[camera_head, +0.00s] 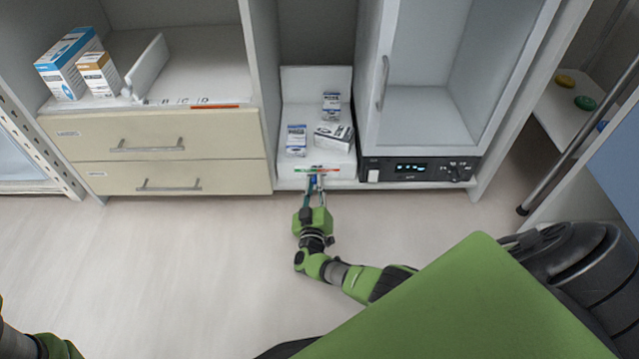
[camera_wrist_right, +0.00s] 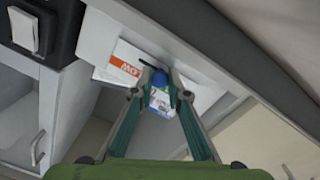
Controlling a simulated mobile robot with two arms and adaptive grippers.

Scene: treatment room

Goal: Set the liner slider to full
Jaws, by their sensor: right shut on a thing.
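The liner slider's blue knob (camera_head: 313,180) is at the front edge of a white box-like tray (camera_head: 295,171) in the middle bay. A strip with red and green marks runs along that edge above the knob. My right gripper (camera_head: 315,184) is shut on the blue knob. The right wrist view also shows the knob (camera_wrist_right: 160,78) between my right fingertips (camera_wrist_right: 160,80). The fingers hide part of the scale. My left gripper is out of view.
Several small boxes (camera_head: 296,140) stand or lie on the white tray. An open cabinet with a black control panel (camera_head: 418,169) is to the right. Cream drawers (camera_head: 160,135) are to the left. The floor (camera_head: 180,250) in front is clear.

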